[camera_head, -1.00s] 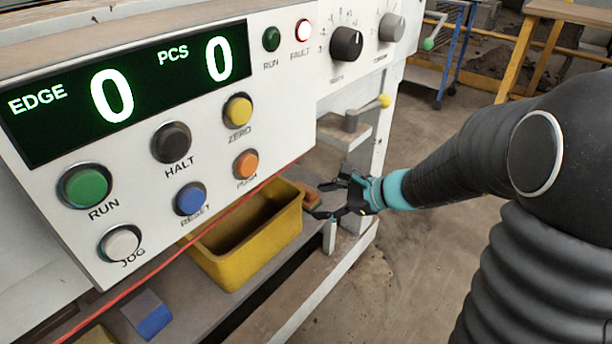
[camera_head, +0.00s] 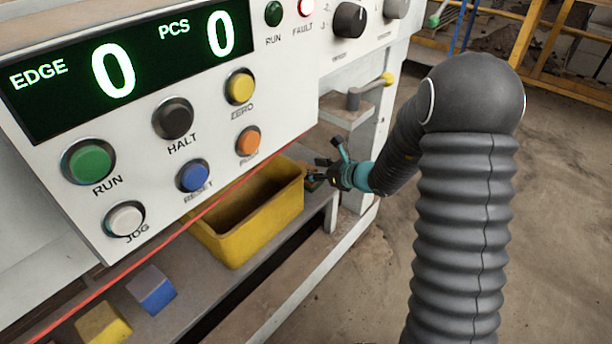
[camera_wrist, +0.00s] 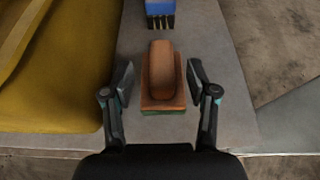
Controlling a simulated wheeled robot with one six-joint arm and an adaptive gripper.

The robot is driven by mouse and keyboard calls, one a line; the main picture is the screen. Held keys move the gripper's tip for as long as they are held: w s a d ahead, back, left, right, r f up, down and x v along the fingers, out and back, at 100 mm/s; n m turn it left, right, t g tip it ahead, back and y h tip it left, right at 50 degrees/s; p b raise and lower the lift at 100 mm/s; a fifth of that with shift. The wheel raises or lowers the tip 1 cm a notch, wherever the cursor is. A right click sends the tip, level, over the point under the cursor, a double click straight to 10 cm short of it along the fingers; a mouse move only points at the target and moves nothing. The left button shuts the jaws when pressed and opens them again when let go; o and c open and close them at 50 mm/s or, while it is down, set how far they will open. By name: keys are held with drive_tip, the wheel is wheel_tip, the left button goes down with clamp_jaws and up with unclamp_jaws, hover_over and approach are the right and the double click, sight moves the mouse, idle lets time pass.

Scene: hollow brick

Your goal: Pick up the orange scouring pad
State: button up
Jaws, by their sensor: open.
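The orange scouring pad (camera_wrist: 163,80) lies on the grey shelf in the wrist view, a brown-orange block with a raised grip on top and a thin green layer at its lower edge. My gripper (camera_wrist: 160,82) is open, with one finger on each side of the pad and a gap on both sides. In the head view my gripper (camera_head: 318,172) is at the right end of the shelf, just right of the yellow bin, and it largely hides the pad there.
The yellow bin (camera_head: 238,240) stands close left of the pad; its wall also shows in the wrist view (camera_wrist: 60,75). A blue object (camera_wrist: 160,10) lies beyond the pad. The control panel (camera_head: 60,170) overhangs the shelf. Blue (camera_head: 152,290) and yellow (camera_head: 103,325) blocks lie at lower left.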

sight(307, 166)
drive_tip(key=shift+p+x, duration=0.3)
drive_tip(key=shift+x, duration=2.6)
drive_tip(key=shift+w+r, duration=0.1)
clamp_jaws()
